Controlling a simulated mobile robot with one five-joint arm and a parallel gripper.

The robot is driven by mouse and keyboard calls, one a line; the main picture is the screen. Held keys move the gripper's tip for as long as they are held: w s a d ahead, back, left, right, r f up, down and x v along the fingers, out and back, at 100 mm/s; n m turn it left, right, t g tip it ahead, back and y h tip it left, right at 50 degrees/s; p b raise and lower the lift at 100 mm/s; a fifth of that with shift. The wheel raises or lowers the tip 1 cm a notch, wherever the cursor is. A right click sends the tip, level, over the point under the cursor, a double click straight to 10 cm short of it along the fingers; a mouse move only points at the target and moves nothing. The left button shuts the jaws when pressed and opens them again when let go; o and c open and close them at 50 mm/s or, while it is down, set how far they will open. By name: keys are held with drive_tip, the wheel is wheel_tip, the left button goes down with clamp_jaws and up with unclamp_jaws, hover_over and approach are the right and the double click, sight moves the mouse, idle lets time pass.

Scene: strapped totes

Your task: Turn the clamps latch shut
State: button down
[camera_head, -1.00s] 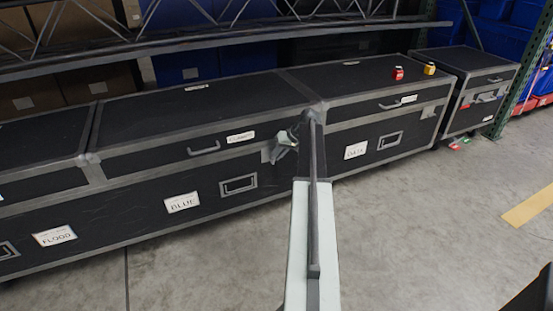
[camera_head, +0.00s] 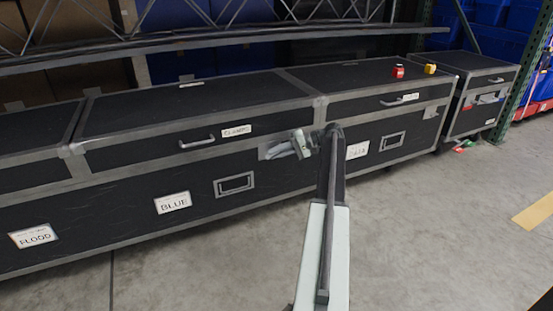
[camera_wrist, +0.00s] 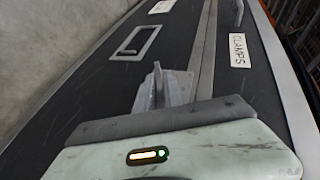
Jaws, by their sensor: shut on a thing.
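The black case with grey edging and a CLAMPS label (camera_head: 237,131) stands in the middle of the row. The label also shows in the wrist view (camera_wrist: 238,50). My gripper (camera_head: 288,149) is at the right end of this case's front, just below the lid seam, where a grey latch plate (camera_head: 266,152) shows beside it. In the wrist view the grey jaws (camera_wrist: 160,88) are close together against the case front. They are shut on the latch, which is mostly hidden by the jaws, so its exact angle cannot be told.
Other black cases adjoin on both sides. A metal truss (camera_head: 200,45) runs above the cases. The concrete floor (camera_head: 430,230) in front is clear.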

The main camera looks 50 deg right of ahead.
drive_tip(key=shift+y, duration=0.3)
drive_tip(key=c, duration=1.6)
unclamp_jaws()
drive_tip(key=shift+o, duration=0.2)
drive_tip(key=shift+d, duration=0.1)
drive_tip(key=p+v, duration=0.2)
drive_tip(key=v, duration=0.5)
drive_tip(key=shift+s+d, duration=0.2)
drive_tip(key=shift+s, duration=0.15)
